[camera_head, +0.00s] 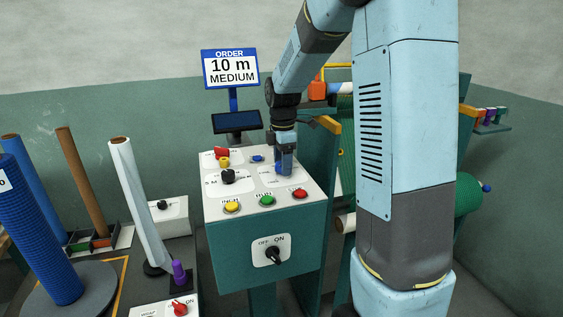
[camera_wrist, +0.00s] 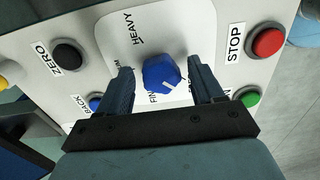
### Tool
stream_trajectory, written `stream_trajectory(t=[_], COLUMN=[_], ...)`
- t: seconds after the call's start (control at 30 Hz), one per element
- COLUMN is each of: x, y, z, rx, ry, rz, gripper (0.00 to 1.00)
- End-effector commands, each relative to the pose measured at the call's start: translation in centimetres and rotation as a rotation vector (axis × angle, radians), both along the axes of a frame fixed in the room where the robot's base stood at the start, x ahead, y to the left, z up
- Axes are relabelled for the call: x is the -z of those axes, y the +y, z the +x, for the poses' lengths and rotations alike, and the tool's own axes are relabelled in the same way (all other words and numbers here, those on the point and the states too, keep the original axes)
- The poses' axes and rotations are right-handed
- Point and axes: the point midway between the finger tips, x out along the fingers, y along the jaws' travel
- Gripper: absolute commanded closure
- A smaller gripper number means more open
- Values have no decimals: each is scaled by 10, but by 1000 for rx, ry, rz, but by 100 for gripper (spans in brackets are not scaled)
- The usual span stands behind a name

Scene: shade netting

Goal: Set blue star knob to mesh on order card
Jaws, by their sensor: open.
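The order card (camera_head: 230,69) reads "ORDER 10 m MEDIUM" on a post behind the control box. The blue star knob (camera_wrist: 158,75) sits on the white panel plate, with "HEAVY" and "FINE" printed around it and another label mostly hidden by a finger. A short white mark shows on the knob's lower right side in the wrist view; the exact label it points to is unclear. My gripper (camera_wrist: 163,82) is open, with one finger on each side of the knob; contact cannot be told. In the head view my gripper (camera_head: 285,158) points down over the panel's right rear, largely hiding the knob.
An OFF/ON switch (camera_head: 273,255) is on the box front. Rolls of netting stand at left.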

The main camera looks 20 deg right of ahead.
Motion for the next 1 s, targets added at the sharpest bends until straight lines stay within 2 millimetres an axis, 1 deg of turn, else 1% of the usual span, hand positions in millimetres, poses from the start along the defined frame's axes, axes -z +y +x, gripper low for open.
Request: stream_trajectory(t=[0.07,0.63,0.67,0.87,1.0], x=[0,-1,-1,-1,-1], y=[0,0,5,1,0], z=[0,0,0,1,1], rx=[0,1,-1,16,62], ry=[0,-1,-1,-2,-2], rz=[0,0,0,1,1], gripper=[34,89,89,89,89])
